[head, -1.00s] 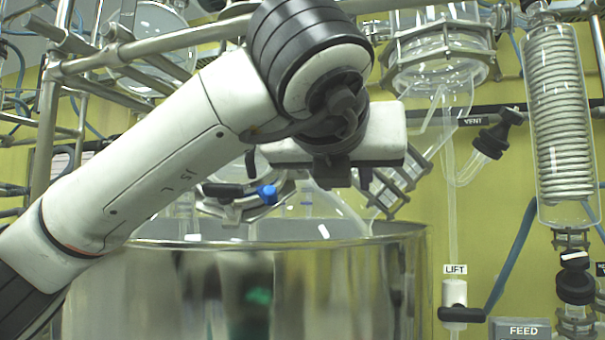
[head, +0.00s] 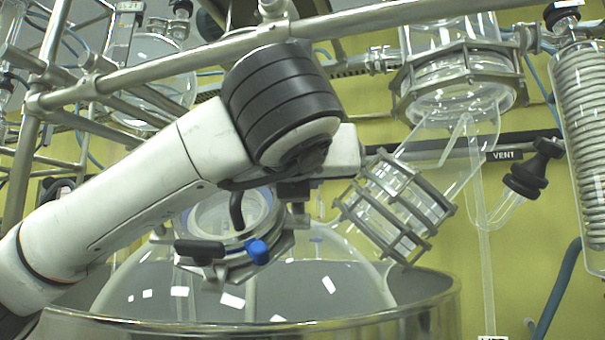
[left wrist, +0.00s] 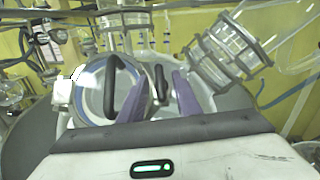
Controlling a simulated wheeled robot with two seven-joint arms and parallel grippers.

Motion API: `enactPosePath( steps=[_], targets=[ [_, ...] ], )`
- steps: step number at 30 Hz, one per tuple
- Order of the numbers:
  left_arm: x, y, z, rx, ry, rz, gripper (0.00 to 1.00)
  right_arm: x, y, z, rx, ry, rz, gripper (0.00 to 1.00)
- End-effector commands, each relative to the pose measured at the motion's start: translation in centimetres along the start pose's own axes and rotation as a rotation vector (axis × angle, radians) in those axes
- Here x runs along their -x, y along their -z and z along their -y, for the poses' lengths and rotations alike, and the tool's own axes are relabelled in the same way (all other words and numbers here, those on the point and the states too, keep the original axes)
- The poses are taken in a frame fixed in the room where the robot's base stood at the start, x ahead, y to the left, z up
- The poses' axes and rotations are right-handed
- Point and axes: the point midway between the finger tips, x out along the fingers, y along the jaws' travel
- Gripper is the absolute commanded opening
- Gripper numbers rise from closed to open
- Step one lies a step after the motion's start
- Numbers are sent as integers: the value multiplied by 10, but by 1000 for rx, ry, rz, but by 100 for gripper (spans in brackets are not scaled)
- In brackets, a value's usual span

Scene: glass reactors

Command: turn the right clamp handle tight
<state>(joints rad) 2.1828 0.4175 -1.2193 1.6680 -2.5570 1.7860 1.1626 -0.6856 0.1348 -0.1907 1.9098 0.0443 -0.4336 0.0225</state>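A round glass port (head: 225,215) with a metal clamp ring sits on top of the domed glass vessel. My right gripper is out of view.
A caged glass joint (head: 395,208) slopes up just right of the port. A metal rail (head: 380,18) crosses above my arm. The steel vessel rim (head: 400,312) is below. A coiled glass condenser (head: 592,130) stands at the far right.

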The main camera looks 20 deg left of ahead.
Motion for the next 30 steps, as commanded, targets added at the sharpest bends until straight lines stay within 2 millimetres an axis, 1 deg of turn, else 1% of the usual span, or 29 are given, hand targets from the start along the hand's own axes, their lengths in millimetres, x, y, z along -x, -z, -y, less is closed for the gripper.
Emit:
enactPosePath(
  steps=[8, 10, 14, 23, 30],
  targets=[
    [-1, 0, 0, 0, 0, 0, 30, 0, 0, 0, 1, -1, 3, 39],
    [-1, 0, 0, 0, 0, 0, 22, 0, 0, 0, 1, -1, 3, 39],
    [-1, 0, 0, 0, 0, 0, 0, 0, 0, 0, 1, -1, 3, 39],
    [-1, 1, -1, -13, 10, 0, 0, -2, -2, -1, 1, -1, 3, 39],
    [-1, 3, -3, -88, 76, 1, 0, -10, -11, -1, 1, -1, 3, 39]
  ],
)
